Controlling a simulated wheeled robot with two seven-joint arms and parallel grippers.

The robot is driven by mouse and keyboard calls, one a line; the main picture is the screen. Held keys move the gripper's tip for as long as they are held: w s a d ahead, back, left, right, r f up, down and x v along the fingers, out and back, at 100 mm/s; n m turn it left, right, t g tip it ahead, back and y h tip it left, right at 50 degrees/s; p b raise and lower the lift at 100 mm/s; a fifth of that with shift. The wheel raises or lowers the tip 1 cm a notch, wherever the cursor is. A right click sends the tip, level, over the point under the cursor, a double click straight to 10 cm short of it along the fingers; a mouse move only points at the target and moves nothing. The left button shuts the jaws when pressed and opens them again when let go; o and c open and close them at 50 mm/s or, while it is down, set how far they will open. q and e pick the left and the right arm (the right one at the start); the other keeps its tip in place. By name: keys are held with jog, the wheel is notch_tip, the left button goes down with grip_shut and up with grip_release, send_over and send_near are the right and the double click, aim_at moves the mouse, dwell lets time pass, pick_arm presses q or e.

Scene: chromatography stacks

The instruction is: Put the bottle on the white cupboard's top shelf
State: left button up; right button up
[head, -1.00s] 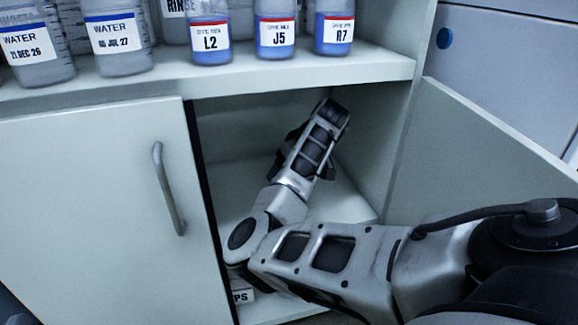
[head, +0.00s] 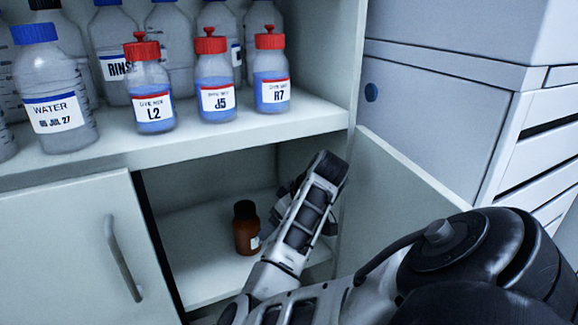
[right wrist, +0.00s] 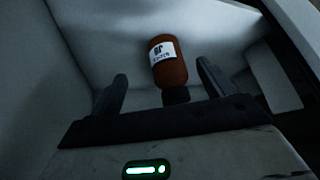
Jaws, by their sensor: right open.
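A small brown bottle with a dark cap (head: 246,228) stands upright on the floor of the lower compartment of the white cupboard (head: 60,235). In the right wrist view the bottle (right wrist: 168,66) shows a white label, its cap towards my gripper. My right gripper (right wrist: 160,78) is open, with one finger on either side of the bottle in that view; I see no contact. In the head view my right arm reaches into the compartment just right of the bottle and hides most of the fingers. My left gripper is not in view.
The open shelf (head: 235,138) above holds red-capped bottles L2 (head: 150,95), J5 (head: 215,85) and R7 (head: 271,80), with larger bottles behind and left. A closed door with a handle (head: 120,258) is left of the opening; an open door (head: 395,215) is at right.

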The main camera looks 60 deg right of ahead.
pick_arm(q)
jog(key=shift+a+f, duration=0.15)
pick_arm(e)
jog(key=shift+s+d, duration=0.1)
jog(key=shift+s, duration=1.05)
